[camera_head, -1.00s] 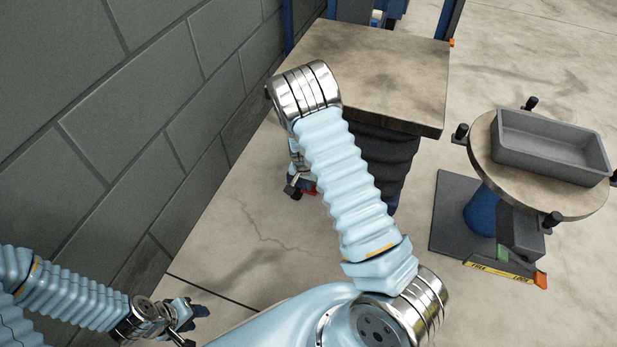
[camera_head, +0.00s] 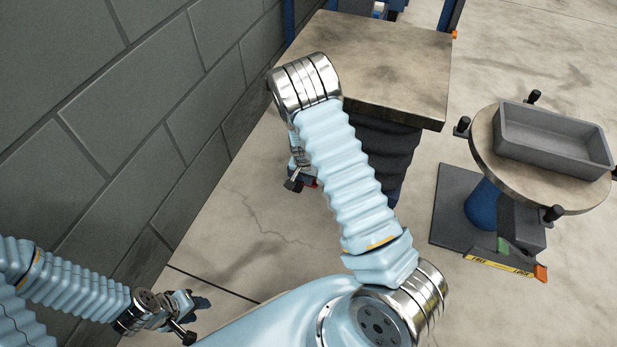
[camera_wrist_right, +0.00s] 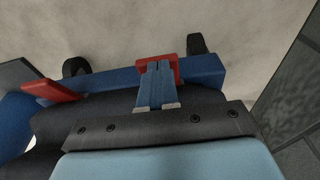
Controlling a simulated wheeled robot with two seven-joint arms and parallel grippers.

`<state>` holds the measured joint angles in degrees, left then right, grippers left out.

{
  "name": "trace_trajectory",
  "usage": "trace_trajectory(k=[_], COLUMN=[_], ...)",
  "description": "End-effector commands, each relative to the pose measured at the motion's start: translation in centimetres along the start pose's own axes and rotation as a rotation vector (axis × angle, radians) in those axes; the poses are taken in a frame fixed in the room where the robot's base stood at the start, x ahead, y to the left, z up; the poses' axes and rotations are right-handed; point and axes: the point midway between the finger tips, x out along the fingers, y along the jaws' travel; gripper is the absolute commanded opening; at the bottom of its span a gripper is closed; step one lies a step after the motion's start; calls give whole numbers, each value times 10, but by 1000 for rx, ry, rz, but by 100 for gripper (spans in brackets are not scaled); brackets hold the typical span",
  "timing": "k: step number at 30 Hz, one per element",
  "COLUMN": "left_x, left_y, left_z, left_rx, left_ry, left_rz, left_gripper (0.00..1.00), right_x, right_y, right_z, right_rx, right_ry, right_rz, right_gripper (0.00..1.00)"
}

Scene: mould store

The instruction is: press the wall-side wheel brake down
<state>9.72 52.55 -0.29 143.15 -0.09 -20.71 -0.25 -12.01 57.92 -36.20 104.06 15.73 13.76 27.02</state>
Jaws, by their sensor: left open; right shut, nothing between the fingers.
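The wall-side wheel brake is a red pedal (camera_wrist_right: 171,72) on the blue base frame (camera_wrist_right: 205,70) of the lift table. In the right wrist view it shows around the tips of my right gripper (camera_wrist_right: 156,66). My right gripper is shut, with nothing held, and overlaps the pedal; I cannot tell whether it touches it or how far down the pedal is. In the head view my right gripper (camera_head: 293,184) is low beside the table, and only a sliver of red shows. A second red pedal (camera_wrist_right: 52,90) is at the left. My left gripper (camera_head: 188,322) is open and empty near the wall.
The lift table top (camera_head: 390,60) stands above dark bellows (camera_head: 385,145). The grey block wall (camera_head: 110,110) is close on the left. A round stand (camera_head: 485,150) with a grey tray (camera_head: 550,140) is at the right. Black wheels (camera_wrist_right: 197,45) show beside the frame. The floor between is clear.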

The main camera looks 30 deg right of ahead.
Motion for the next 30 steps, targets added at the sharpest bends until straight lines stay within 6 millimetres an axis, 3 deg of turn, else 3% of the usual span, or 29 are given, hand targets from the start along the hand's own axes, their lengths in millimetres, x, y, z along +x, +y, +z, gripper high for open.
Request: trace_trajectory(k=[14,30], left_x=[5,23], left_y=[-1,-6], left_z=[0,2], left_rx=[0,2], left_ry=[-1,-6], left_rz=[1,5], left_gripper=[43,43], right_x=[8,36], right_y=[0,0], right_z=[8,23], right_rx=[-1,-1], right_ry=[-2,-1], right_rz=[1,1], right_gripper=[0,0])
